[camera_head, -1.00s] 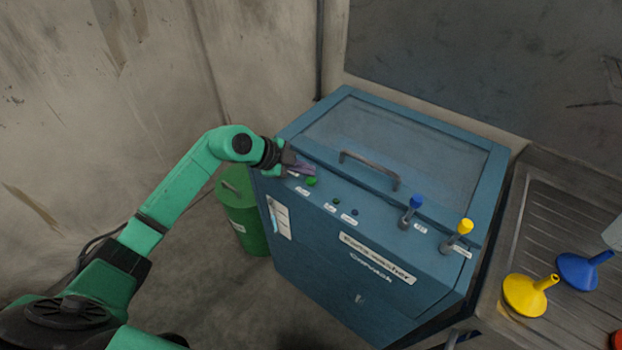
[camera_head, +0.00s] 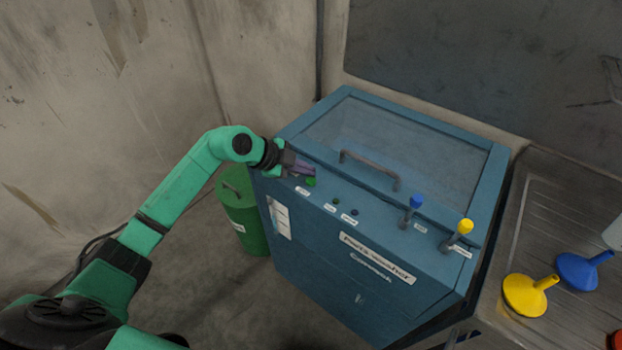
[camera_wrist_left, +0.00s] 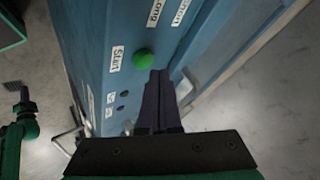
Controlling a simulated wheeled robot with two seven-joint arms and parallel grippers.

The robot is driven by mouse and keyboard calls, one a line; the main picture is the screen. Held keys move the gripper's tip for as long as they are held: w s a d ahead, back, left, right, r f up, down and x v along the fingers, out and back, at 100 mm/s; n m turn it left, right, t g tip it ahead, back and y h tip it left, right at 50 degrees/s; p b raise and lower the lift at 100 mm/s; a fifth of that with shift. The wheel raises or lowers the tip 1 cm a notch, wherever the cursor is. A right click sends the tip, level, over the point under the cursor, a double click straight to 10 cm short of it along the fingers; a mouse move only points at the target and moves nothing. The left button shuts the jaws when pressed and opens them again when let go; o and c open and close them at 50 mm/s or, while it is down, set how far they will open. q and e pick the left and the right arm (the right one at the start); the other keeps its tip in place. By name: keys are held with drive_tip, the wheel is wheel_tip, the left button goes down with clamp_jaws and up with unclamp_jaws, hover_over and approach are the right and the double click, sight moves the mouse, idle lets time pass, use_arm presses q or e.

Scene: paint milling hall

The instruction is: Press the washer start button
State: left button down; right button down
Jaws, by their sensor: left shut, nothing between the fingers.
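The blue parts washer (camera_head: 365,270) stands in the middle of the head view, its lid down. Its green start button (camera_head: 311,182) is at the left end of the front panel. In the left wrist view the start button (camera_wrist_left: 143,58) sits beside a label reading "Start". My left gripper (camera_head: 308,169) is shut and empty, its dark fingertips right by the button. In the left wrist view the fingertips (camera_wrist_left: 159,76) appear just below the button; I cannot tell whether they touch it. My right gripper is not in view.
A lid handle (camera_head: 370,168), a blue-topped lever (camera_head: 416,202) and a yellow-topped lever (camera_head: 465,227) stand on the washer. A green bin (camera_head: 243,215) is at its left. A yellow funnel (camera_head: 526,296) and a blue funnel (camera_head: 580,271) lie on the right-hand drainboard.

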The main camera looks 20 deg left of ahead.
sight(306, 181)
use_arm(q)
drive_tip(key=shift+f, duration=0.4)
drive_tip(key=shift+f, duration=0.5)
idle(0.4)
drive_tip(key=shift+r, duration=0.1)
drive_tip(key=shift+r+p, duration=0.8)
drive_tip(key=shift+p, duration=0.1)
drive_tip(key=shift+r, duration=0.1)
wheel_tip(306, 181, up, 5)
drive_tip(key=p, duration=0.5)
idle(0.5)
